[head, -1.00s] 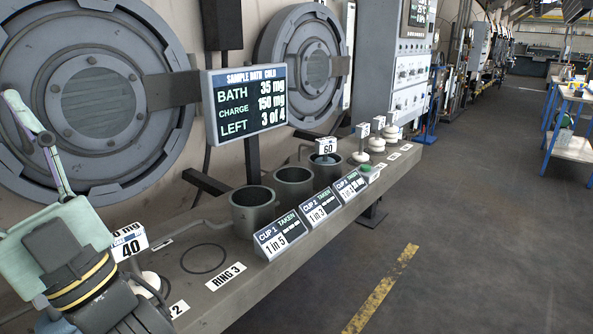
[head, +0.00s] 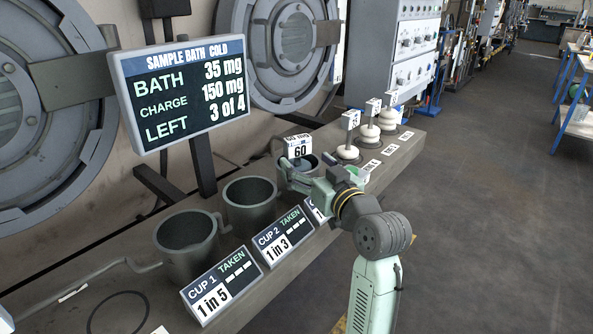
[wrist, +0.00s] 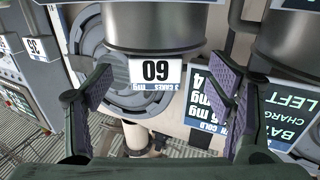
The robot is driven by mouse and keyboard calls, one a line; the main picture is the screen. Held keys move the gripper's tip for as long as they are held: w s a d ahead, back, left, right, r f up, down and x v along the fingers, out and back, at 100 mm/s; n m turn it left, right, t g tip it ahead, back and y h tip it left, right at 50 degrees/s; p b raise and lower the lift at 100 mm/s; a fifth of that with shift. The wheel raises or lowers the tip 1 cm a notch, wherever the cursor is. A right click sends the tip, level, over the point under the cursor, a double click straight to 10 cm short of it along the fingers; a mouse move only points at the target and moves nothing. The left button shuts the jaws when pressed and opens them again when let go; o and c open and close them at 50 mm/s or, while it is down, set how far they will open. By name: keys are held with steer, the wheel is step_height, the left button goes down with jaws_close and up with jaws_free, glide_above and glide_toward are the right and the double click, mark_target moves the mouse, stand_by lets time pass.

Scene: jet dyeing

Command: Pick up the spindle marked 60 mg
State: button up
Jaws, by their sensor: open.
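The spindle marked 60 mg stands in the third grey cup (head: 311,164). In the wrist view, which is upside down, the 60 tag (wrist: 156,72) lies between the two spread, purple-padded fingers, with gaps on both sides. My gripper (wrist: 165,88) is open and holds nothing. The wrist view does not show clearly how deep the fingers stand relative to the tag.
Cup 1 (head: 188,246) and cup 2 (head: 250,202) stand to the left, with sloped label signs in front. Several tagged white spindles (head: 369,134) stand farther along the bench. A display screen (head: 185,88) rises behind the cups.

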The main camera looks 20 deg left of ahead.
mark_target(300, 153)
steer(key=x, duration=0.1)
steer(key=p+x, duration=0.1)
steer(key=x, duration=0.1)
steer(key=p+x, duration=0.1)
steer(key=x, duration=0.1)
steer(key=shift+w+d+r, duration=0.15)
steer(key=shift+r, duration=0.1)
steer(key=shift+w+a+f, duration=0.1)
steer(key=shift+w+a, duration=0.25)
steer(key=shift+c, duration=0.6)
jaws_close()
